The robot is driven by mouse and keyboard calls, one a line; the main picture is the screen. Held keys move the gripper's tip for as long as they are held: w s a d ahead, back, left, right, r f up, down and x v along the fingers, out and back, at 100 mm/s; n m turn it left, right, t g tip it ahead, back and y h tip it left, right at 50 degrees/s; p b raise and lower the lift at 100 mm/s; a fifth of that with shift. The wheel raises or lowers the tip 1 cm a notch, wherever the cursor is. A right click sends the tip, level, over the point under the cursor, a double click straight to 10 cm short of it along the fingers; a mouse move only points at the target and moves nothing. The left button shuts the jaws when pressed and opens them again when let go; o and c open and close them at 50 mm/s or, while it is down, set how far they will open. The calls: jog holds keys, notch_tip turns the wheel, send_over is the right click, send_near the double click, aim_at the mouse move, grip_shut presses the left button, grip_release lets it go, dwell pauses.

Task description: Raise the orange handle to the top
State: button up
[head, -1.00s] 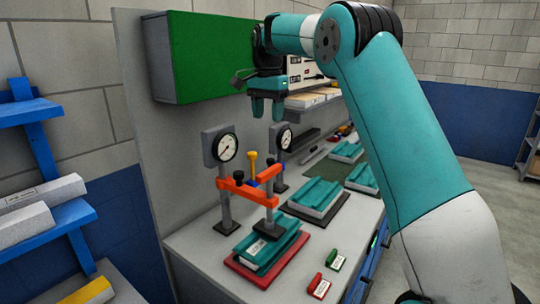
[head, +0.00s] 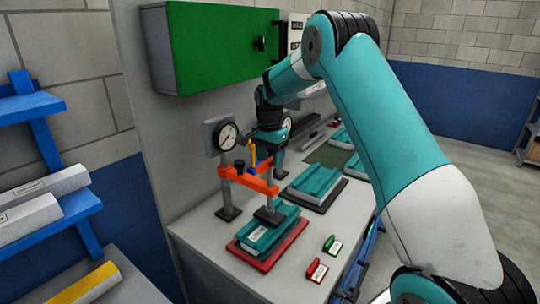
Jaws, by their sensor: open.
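The orange crossbar frame (head: 247,180) stands low on grey posts, above a teal panel piece (head: 268,236) on a red base (head: 266,262). My gripper (head: 278,152) is open, pointing down, just right of and behind the yellow-orange lever. Its fingers partly overlap the rear of the frame in this view, and I cannot tell whether they touch anything.
A dial gauge (head: 227,136) stands left of the frame. A green cabinet (head: 222,45) hangs above. A green tag (head: 330,244) and a red tag (head: 317,270) lie on the bench front. More teal pieces (head: 315,180) lie behind right.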

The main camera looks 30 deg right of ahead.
jog(key=shift+f, duration=0.4)
jog(key=shift+c, duration=0.5)
grip_shut()
notch_tip(320, 180, up, 5)
jog(key=shift+f+p, duration=0.1)
jog(key=shift+p, duration=1.15)
jog(key=shift+w, duration=0.1)
jog(key=shift+o, duration=0.5)
grip_release()
